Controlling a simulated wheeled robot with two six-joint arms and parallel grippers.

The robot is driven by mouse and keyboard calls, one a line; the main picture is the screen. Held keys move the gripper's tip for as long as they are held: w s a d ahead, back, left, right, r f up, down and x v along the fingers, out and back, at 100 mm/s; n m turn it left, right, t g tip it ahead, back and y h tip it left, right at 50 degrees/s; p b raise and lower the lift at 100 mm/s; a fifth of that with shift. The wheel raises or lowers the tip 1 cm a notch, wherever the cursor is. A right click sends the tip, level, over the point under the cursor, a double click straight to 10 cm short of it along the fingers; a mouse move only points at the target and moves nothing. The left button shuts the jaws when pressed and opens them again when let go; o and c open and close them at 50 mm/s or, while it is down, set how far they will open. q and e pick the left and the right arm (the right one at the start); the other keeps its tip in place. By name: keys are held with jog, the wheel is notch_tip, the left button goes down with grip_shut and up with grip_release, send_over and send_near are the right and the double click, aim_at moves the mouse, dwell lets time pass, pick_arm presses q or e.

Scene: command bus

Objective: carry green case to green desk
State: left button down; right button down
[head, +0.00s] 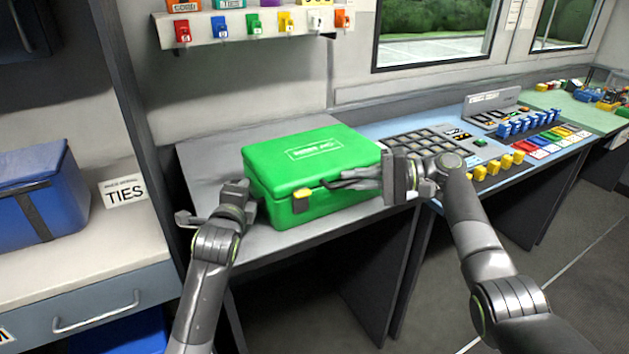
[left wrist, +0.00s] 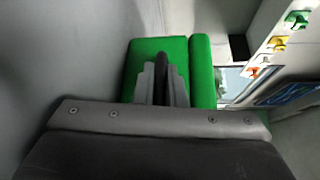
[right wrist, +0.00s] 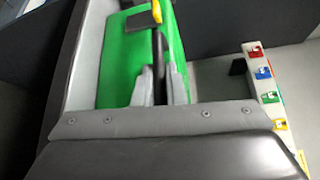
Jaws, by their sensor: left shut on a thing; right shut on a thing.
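The green case (head: 315,170) with a white label and a yellow front latch is upright over the grey desk top (head: 208,150). I cannot tell whether its base touches the desk. My left gripper (head: 243,203) is shut on the dark handle at its left end, and the left wrist view shows the fingers around that bar against the green side (left wrist: 145,58). My right gripper (head: 372,180) is shut on the handle at its right end; the right wrist view shows the green side (right wrist: 122,65) too. The green desk (head: 568,103) is at the far right, with small items on it.
A blue desk with a key panel (head: 430,147), blue blocks (head: 528,122) and yellow blocks (head: 498,165) lies between the case and the green desk. A blue box (head: 40,195) stands on the left counter. A tag shelf (head: 248,24) hangs above. Floor (head: 545,230) is clear at right.

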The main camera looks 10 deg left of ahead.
pick_arm(q)
jog(key=shift+r, duration=0.25)
pick_arm(e)
jog(key=shift+r, duration=0.2)
